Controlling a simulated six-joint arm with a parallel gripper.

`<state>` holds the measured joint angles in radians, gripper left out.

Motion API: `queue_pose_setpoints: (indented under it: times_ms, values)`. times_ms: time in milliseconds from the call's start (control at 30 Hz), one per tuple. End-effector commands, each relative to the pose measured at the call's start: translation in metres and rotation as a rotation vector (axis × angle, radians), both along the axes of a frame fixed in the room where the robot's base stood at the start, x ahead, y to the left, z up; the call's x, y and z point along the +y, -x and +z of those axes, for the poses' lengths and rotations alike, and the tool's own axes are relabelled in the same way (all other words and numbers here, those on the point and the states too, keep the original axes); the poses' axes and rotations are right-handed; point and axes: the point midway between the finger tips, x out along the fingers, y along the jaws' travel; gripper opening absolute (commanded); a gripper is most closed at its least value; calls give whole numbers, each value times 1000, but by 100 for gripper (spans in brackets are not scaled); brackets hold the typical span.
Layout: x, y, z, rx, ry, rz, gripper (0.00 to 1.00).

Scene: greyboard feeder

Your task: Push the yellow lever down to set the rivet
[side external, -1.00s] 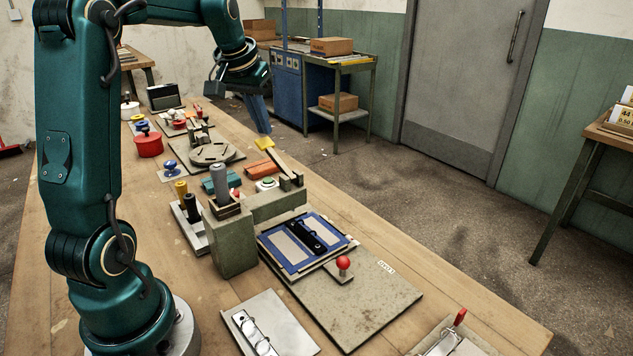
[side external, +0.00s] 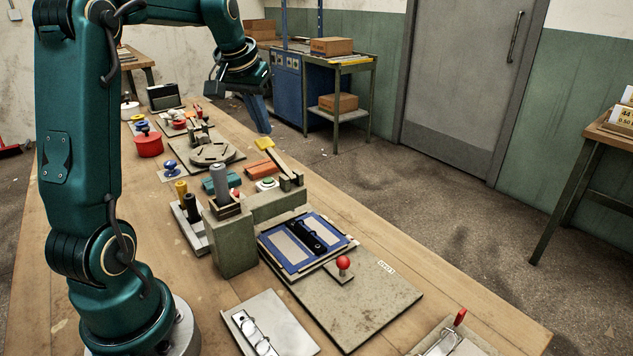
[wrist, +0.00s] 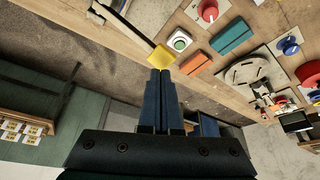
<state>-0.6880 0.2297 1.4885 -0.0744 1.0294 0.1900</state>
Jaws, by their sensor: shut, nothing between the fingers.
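The yellow lever (side external: 265,143) is a flat yellow pad on the end of a grey arm, which slants up from the grey press body (side external: 232,240). In the wrist view the yellow pad (wrist: 161,57) shows just beyond the fingertips. My gripper (side external: 263,130) is shut and empty, its blue fingers pointing down beside the pad in the side view. The closed fingers also show in the wrist view (wrist: 160,72). I cannot tell whether the fingertips touch the pad. A blue-framed plate (side external: 290,255) with a black strip lies at the press; the rivet cannot be made out.
A green button (side external: 266,184), an orange block (side external: 263,170) and a teal block (side external: 222,186) sit near the lever. A round grey turntable (side external: 212,153) stands farther back. A red knob (side external: 343,263) stands on the base plate. Bare wood lies along the right table edge.

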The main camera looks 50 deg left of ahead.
Motion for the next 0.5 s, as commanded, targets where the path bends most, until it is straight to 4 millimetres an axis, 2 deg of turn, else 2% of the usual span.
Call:
queue_pose_setpoints:
  times_ms: [267, 500]
  values:
    - [0, 0, -1, 0, 0, 0, 0]
    - [0, 0, -9, 1, 2, 0, 0]
